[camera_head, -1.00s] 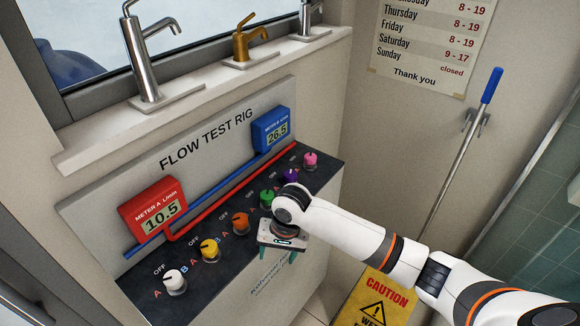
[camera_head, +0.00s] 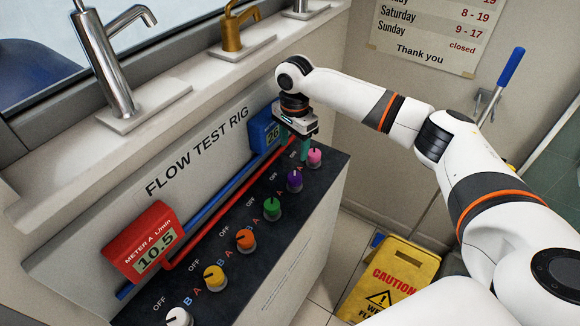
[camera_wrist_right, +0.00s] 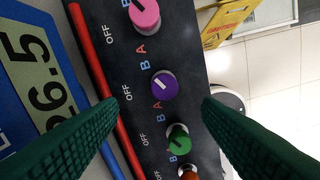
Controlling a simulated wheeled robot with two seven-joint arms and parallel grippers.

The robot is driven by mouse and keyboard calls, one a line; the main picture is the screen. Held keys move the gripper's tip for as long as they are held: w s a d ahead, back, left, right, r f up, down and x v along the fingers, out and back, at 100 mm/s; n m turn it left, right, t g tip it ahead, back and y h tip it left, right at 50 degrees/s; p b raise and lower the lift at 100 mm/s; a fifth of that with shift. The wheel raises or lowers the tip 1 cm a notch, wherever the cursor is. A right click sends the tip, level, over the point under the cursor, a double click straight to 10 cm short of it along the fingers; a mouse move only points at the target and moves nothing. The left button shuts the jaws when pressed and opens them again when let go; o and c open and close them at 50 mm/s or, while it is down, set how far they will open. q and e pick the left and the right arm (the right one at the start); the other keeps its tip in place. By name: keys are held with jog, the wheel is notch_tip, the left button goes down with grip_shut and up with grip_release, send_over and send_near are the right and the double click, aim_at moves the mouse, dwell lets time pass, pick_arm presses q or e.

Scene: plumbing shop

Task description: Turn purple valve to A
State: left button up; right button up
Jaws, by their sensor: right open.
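The purple valve knob (camera_head: 295,180) stands on the dark panel of the flow test rig, between the pink and green knobs. In the right wrist view the purple knob (camera_wrist_right: 165,84) shows a pale pointer line; I cannot tell surely which label it points to. Its blue B, OFF and red A (camera_wrist_right: 158,105) labels lie on its left side there. My right gripper (camera_head: 294,147) is open, with green fingers pointing down, above the panel near the purple and pink knobs. In the wrist view the purple knob appears between the fingers, apart from them. My left gripper is out of view.
A pink knob (camera_head: 315,157) and a green knob (camera_head: 272,207) flank the purple one. Orange (camera_head: 246,240), yellow (camera_head: 215,277) and white knobs follow. The blue meter (camera_head: 264,128) is close behind my gripper. Red meter A (camera_head: 142,242) reads 10.5. A yellow caution sign (camera_head: 392,276) stands on the floor.

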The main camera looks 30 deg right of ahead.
jog(key=p, duration=0.1)
send_over(295, 176)
jog(key=f, duration=0.4)
jog(key=shift+s+f, duration=0.15)
jog(key=shift+s, duration=0.2)
jog(key=f, duration=0.1)
jog(key=f+p, duration=0.1)
jog(key=f, duration=0.1)
jog(key=shift+w+f, duration=0.2)
jog(key=shift+w, duration=0.15)
notch_tip(295, 176, down, 2)
jog(key=shift+f, duration=0.1)
jog(key=shift+s+f, duration=0.1)
jog(key=shift+f, duration=0.15)
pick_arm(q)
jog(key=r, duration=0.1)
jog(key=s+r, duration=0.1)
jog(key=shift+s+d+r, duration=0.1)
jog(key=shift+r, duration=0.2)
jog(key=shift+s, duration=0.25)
pick_arm(e)
jog(key=shift+f, duration=0.1)
jog(key=shift+c, duration=0.3)
jog(key=c, duration=0.9)
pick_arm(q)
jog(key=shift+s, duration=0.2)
